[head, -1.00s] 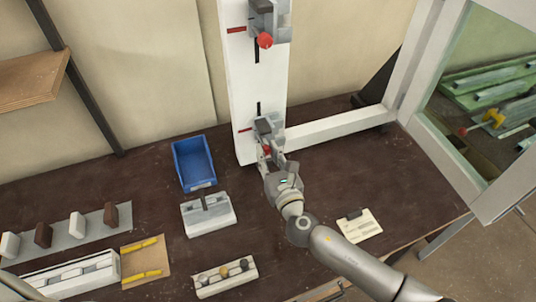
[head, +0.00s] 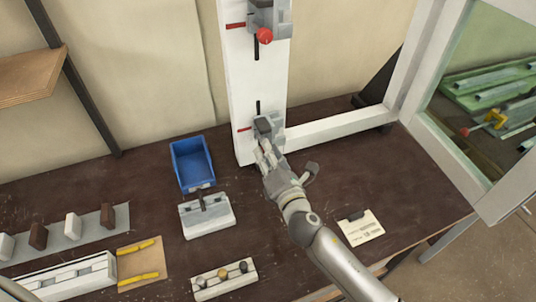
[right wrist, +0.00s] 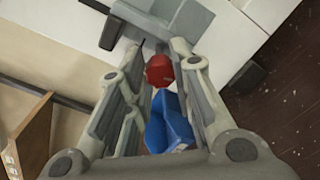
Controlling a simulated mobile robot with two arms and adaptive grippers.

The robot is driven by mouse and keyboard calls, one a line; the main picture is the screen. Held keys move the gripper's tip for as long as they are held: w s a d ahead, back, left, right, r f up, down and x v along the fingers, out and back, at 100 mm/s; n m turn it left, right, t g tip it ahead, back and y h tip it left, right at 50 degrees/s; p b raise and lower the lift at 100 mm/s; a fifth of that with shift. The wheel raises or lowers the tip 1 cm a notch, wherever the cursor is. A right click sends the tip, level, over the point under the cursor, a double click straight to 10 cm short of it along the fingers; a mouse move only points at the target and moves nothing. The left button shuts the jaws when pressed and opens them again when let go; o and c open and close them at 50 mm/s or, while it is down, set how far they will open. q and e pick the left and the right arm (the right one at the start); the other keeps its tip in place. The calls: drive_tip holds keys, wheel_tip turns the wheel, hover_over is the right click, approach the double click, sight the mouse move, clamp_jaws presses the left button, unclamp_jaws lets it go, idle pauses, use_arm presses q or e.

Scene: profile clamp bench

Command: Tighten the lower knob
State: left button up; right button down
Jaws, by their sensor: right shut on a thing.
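The white upright profile (head: 240,90) carries an upper clamp with a red knob (head: 264,36) and a lower clamp (head: 266,124). The lower knob is hidden behind my right gripper (head: 265,154) in the head view. In the right wrist view the lower red knob (right wrist: 159,70) sits between the fingertips of my right gripper (right wrist: 172,62), which is shut on it. The knob is still at the clamp. My left gripper is not in view.
A blue bin (head: 193,163) stands left of the upright, with a grey-white block holder (head: 207,214) in front. A tray with several round knobs (head: 225,278) lies nearer. The table is clear farther right.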

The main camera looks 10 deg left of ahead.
drive_tip(key=shift+m, duration=1.3)
drive_tip(key=c, duration=1.2)
unclamp_jaws()
drive_tip(key=shift+c, duration=0.2)
drive_tip(key=shift+s+d, duration=0.1)
drive_tip(key=v, duration=1.1)
drive_tip(key=shift+s+d, duration=0.25)
drive_tip(key=shift+d, duration=0.05)
